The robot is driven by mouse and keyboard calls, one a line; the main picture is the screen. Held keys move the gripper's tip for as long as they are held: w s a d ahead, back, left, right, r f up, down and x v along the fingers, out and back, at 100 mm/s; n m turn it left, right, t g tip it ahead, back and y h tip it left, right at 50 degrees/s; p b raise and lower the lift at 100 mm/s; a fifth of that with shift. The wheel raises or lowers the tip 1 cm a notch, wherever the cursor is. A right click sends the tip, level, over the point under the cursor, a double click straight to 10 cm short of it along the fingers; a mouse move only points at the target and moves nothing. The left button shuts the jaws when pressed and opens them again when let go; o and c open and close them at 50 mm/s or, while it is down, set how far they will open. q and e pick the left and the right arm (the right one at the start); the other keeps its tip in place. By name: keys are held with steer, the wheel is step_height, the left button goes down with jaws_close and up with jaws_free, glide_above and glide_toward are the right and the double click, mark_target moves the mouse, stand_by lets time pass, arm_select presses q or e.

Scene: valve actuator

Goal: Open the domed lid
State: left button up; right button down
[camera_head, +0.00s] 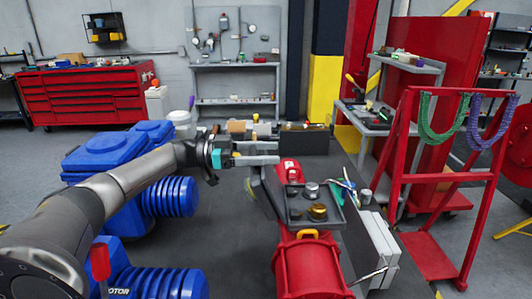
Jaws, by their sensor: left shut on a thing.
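The valve actuator has a red cylindrical body (305,268) and a red upper part (290,171) with a white label, right of centre. My left gripper (268,154) reaches in from the left, its fingers level, just left of the red upper part. A narrow grey-olive rounded piece (259,193), seen nearly edge on, hangs below the fingers. It looks like the domed lid, tilted up beside the actuator. My gripper is shut on its upper edge, though the contact is small and partly hidden by the fingers. My right gripper is not in view.
A dark tray (297,213) with several metal and brass parts sits on the actuator. Grey boxes (375,250) stand to its right. Blue motors (170,196) lie under and beside my left arm. A red cart (432,255) with green and purple chains stands at right. Open floor lies behind.

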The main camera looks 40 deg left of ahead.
arm_select(q)
jaws_close()
steer(key=w+d+g+y+p, duration=0.2)
steer(key=d+p, duration=0.3)
steer(key=p, duration=0.4)
steer(key=shift+w+r+p, duration=0.25)
steer(key=shift+w+p, duration=0.15)
steer(key=shift+w, duration=0.45)
